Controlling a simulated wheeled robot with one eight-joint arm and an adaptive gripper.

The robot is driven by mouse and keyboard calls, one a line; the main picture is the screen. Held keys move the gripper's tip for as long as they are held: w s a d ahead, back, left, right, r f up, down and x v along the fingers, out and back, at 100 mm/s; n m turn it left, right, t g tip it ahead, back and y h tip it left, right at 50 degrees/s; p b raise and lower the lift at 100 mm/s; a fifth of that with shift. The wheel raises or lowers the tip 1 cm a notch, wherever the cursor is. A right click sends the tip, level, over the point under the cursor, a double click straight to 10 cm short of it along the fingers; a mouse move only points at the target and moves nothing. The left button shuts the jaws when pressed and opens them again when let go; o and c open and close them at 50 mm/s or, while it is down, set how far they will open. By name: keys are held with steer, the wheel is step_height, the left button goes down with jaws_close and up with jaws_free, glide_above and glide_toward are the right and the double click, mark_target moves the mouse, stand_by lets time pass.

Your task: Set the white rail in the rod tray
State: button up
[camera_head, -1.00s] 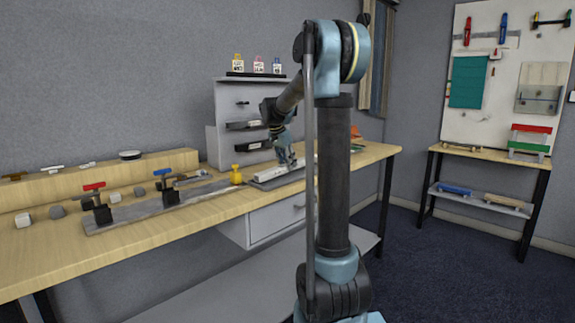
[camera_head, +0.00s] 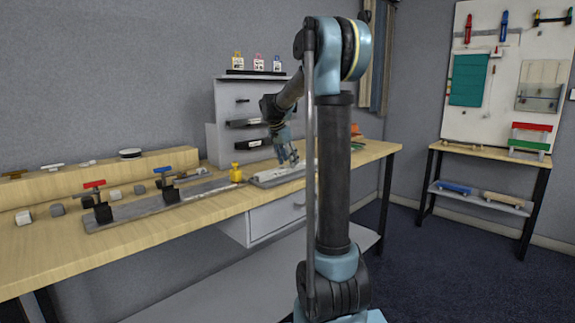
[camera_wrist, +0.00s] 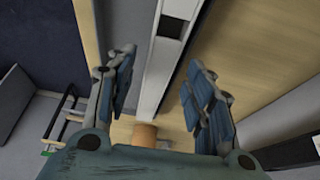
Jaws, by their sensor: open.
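In the wrist view a white bar (camera_wrist: 179,8) with a dark section runs along the grey tray (camera_wrist: 192,30). My gripper (camera_head: 290,160) is over the right part of the tray. In the wrist view my gripper (camera_wrist: 163,62) is open, with one finger on each side of the bar and gaps between. The rail's far end is hidden behind my arm in the head view.
A grey plate with a red-handled clamp (camera_head: 95,198) and a blue-handled clamp (camera_head: 163,182) lies further left. A grey shelf unit (camera_head: 226,135) stands behind. A brown cylinder (camera_wrist: 145,133) shows near my gripper.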

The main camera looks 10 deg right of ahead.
steer(key=v, duration=1.1)
steer(key=shift+s+r, duration=0.2)
steer(key=shift+r, duration=0.05)
steer(key=s+d+f+n+y, duration=0.1)
steer(key=s+f+n, duration=0.15)
steer(key=s, duration=0.45)
steer(key=s+d+f+n, duration=0.15)
steer(key=s+f, duration=0.25)
steer(key=s, duration=0.4)
steer(key=s+d+f+n+y, duration=0.1)
steer(key=s+d+f, duration=0.1)
steer(key=s+f, duration=0.35)
steer(key=s+a+f+n+y, duration=0.1)
steer(key=s+f+n, duration=0.5)
steer(key=s+f, duration=1.1)
steer(key=s, duration=0.4)
steer(key=shift+y, duration=0.3)
steer(key=shift+w+f, duration=0.1)
steer(key=shift+f, duration=0.05)
